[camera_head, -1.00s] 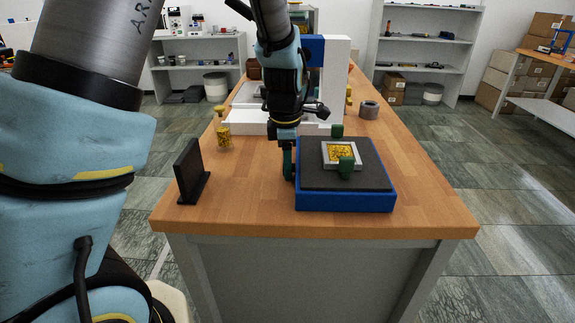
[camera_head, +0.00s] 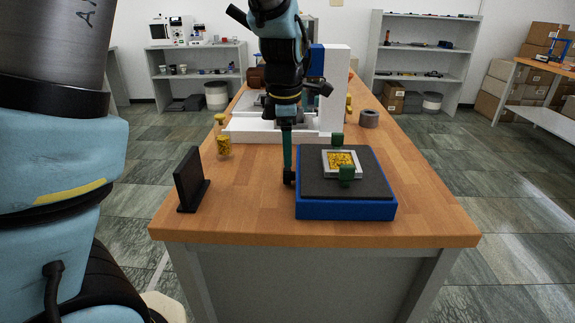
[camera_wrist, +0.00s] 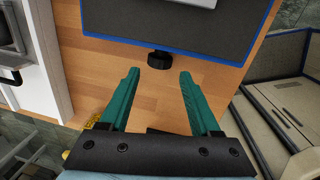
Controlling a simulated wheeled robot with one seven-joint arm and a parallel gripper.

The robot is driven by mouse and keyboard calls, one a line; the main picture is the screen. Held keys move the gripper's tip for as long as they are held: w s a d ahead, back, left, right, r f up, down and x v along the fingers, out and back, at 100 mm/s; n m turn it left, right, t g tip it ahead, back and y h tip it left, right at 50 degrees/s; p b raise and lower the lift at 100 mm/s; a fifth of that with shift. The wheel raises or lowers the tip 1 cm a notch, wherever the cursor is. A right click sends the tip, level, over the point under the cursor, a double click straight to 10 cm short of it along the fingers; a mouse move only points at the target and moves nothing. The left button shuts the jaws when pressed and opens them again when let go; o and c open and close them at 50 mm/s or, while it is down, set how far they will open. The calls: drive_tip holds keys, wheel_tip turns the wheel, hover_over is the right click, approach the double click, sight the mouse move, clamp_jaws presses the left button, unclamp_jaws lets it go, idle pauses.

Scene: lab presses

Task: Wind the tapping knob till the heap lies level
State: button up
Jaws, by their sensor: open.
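The blue tapping base (camera_head: 345,208) with a dark grey pad stands on the bench's near right. On the pad is a pale square frame (camera_head: 328,174) holding a heap of yellow grains (camera_head: 341,160), between two green blocks. I cannot tell how level the heap is. A black knob (camera_wrist: 160,60) sticks out of the base's side; it also shows at the left of the base in the head view (camera_head: 289,176). My gripper (camera_wrist: 159,75) is open, its green fingers pointing at the knob. The knob lies just past the fingertips, in line with the gap. In the head view my gripper (camera_head: 287,160) points down.
A black upright plate on a foot (camera_head: 189,178) stands left of my gripper. A jar of yellow grains (camera_head: 223,145), a white press (camera_head: 335,85) and a grey ring (camera_head: 369,118) stand farther back. The bench front (camera_head: 250,225) is clear.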

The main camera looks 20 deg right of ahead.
drive_tip(key=r, duration=0.3)
drive_tip(key=shift+s+a+r, duration=0.15)
drive_tip(key=shift+s+r, duration=0.05)
drive_tip(key=shift+r, duration=0.1)
drive_tip(key=shift+o, duration=1.5)
drive_tip(key=shift+w+a, duration=0.25)
drive_tip(key=shift+w, duration=0.05)
drive_tip(key=m+g+h+p, duration=0.1)
drive_tip(key=g+h+p, duration=0.15)
drive_tip(key=g, duration=0.25)
approach(286, 175)
drive_tip(key=shift+y, duration=0.25)
drive_tip(key=x, duration=0.3)
drive_tip(key=w+p+x, duration=0.1)
drive_tip(key=x, duration=0.2)
drive_tip(key=d+p+x, duration=0.1)
drive_tip(key=x, duration=0.2)
drive_tip(key=shift+w+f, duration=0.3)
drive_tip(key=shift+f, duration=0.05)
